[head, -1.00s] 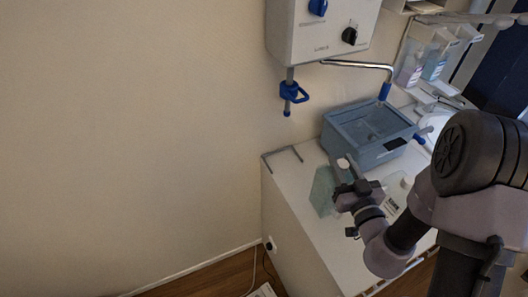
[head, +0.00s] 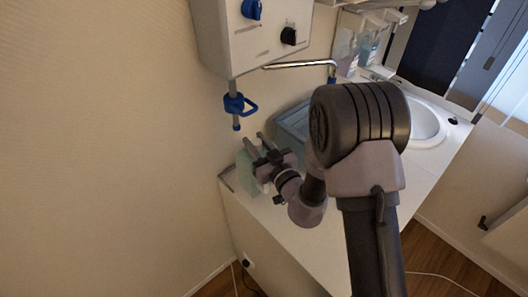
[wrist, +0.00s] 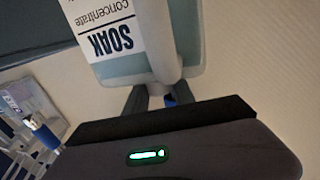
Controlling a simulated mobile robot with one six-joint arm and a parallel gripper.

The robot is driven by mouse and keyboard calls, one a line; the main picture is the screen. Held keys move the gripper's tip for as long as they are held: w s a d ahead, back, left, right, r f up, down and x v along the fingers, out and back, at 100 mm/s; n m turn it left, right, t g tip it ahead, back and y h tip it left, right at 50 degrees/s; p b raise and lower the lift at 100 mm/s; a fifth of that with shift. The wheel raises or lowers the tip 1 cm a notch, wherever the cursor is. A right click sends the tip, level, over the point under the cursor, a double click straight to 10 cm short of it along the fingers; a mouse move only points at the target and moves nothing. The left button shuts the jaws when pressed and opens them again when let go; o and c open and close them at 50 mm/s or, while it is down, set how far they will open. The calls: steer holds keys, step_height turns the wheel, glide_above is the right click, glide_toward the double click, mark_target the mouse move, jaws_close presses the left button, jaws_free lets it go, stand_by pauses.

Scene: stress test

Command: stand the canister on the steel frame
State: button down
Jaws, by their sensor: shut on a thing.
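The canister (head: 246,176) is a pale teal container at the left end of the white counter in the head view. In the wrist view the canister (wrist: 125,66) fills the top, with a white "SOAK concentrate" label. My gripper (head: 259,146) is shut on it; the fingers (wrist: 162,97) show just below it in the wrist view. The steel frame (head: 227,179) is a thin grey bar shape at the counter's left end, mostly hidden behind the canister. I cannot tell whether the canister touches the frame.
A blue-grey basin (head: 292,124) stands just right of the canister, partly behind my arm. A white wall box (head: 258,38) with a blue-handled valve (head: 238,104) hangs above. A white sink (head: 426,122) is at the right. The counter (head: 335,240) in front is bare.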

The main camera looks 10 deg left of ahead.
steer(key=w+a+f+b, duration=0.3)
steer(key=w+a+f, duration=0.1)
steer(key=w+a, duration=0.2)
steer(key=shift+a, duration=0.5)
steer(key=shift+w+f, duration=0.1)
steer(key=c, duration=1.1)
jaws_free()
steer(key=shift+f, duration=0.15)
steer(key=shift+o, duration=0.2)
